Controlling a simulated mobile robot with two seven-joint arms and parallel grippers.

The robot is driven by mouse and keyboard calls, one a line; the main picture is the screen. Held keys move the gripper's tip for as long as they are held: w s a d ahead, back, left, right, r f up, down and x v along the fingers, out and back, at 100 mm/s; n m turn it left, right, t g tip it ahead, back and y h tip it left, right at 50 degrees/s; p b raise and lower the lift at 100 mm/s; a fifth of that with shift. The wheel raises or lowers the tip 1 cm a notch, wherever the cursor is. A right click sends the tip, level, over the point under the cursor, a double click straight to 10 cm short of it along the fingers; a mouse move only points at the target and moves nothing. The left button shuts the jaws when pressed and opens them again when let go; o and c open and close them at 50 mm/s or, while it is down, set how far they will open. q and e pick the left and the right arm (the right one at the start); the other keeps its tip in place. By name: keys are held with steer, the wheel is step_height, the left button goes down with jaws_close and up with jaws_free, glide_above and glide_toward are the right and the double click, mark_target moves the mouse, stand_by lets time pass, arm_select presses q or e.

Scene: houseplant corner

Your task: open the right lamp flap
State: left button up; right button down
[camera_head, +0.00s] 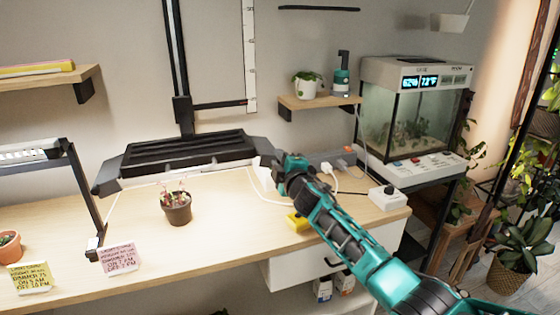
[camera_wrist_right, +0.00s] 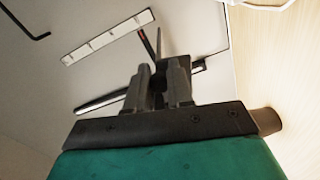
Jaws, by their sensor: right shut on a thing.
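The black lamp (camera_head: 185,152) hangs low over the table on a vertical post, and its underside lights the table. Its left flap (camera_head: 107,176) angles out and down at the left end. Its right flap (camera_head: 264,147) sticks out at the right end. My right gripper (camera_head: 279,166) is at the outer edge of the right flap and shut on it, partly hiding it. In the right wrist view, the fingers (camera_wrist_right: 158,84) are close together with a thin dark edge between them. My left gripper is not in view.
A small potted plant (camera_head: 177,206) stands below the lamp. A power strip with white plugs (camera_head: 329,170) and a white box (camera_head: 387,198) lie right of my gripper. A yellow object (camera_head: 296,221) sits under my forearm. A glass terrarium (camera_head: 412,108) stands at right.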

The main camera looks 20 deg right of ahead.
steer(key=c, duration=1.1)
jaws_free()
steer(key=shift+o, duration=0.2)
steer(key=s+p, duration=0.2)
steer(key=s, duration=1.1)
steer(key=shift+d, duration=0.25)
steer(key=s+a+f+m+g, duration=0.2)
steer(key=s+f+m, duration=0.4)
steer(key=s+f, duration=0.5)
steer(key=s+a+f+m+g+y, duration=0.1)
steer(key=s+a+f+m+g, duration=0.2)
steer(key=s+f, duration=0.9)
steer(key=s+m+g, duration=0.2)
steer(key=s+m, duration=0.2)
steer(key=s, duration=0.2)
steer(key=shift+s+a+f, duration=0.2)
steer(key=shift+f, duration=0.1)
